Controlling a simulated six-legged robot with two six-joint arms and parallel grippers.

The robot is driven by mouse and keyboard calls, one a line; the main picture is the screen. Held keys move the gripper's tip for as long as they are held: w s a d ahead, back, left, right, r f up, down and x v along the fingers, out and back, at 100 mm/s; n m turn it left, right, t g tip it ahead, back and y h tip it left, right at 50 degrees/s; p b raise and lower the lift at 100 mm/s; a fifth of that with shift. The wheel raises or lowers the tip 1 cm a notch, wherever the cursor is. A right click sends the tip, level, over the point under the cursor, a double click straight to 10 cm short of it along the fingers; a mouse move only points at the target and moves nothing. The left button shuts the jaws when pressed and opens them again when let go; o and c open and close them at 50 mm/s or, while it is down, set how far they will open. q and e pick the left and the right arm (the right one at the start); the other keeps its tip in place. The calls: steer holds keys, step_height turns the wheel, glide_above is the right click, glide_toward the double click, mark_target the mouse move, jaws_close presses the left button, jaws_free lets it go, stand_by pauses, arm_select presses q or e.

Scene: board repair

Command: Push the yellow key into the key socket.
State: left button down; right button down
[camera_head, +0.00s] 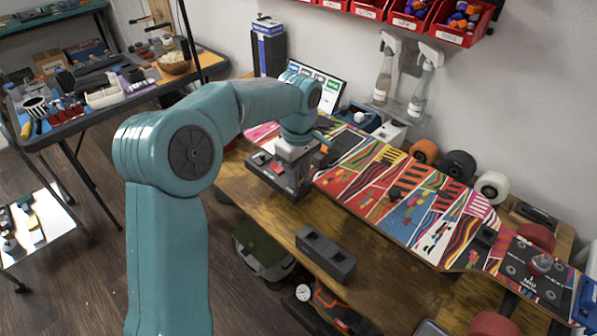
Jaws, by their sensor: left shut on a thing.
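My left arm reaches in from the left over the workbench. My left gripper (296,168) points down at a dark box (262,167) with a red part on top, at the bench's left end. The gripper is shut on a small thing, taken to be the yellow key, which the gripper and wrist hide. No yellow shows clearly there. The key socket cannot be made out; it may be on the dark box, behind the fingers. I cannot tell whether key and socket touch. My right gripper is not in view.
A dark block with two recesses (325,255) stands on the bench's front part. A colourful skateboard deck (400,195) lies behind it, with wheels (458,165) along the wall. Spray bottles (424,80) and a laptop (325,88) stand at the back. Bare wood (395,285) is free in front.

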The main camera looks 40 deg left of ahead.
arm_select(q)
steer(key=shift+f+b, duration=0.3)
steer(key=shift+f, duration=0.15)
stand_by(0.3)
steer(key=c, duration=0.6)
jaws_free()
steer(key=shift+r, duration=0.15)
steer(key=shift+r+p, duration=4.1)
steer(key=shift+r, duration=0.35)
steer(key=shift+f, duration=0.1)
steer(key=shift+s, duration=0.1)
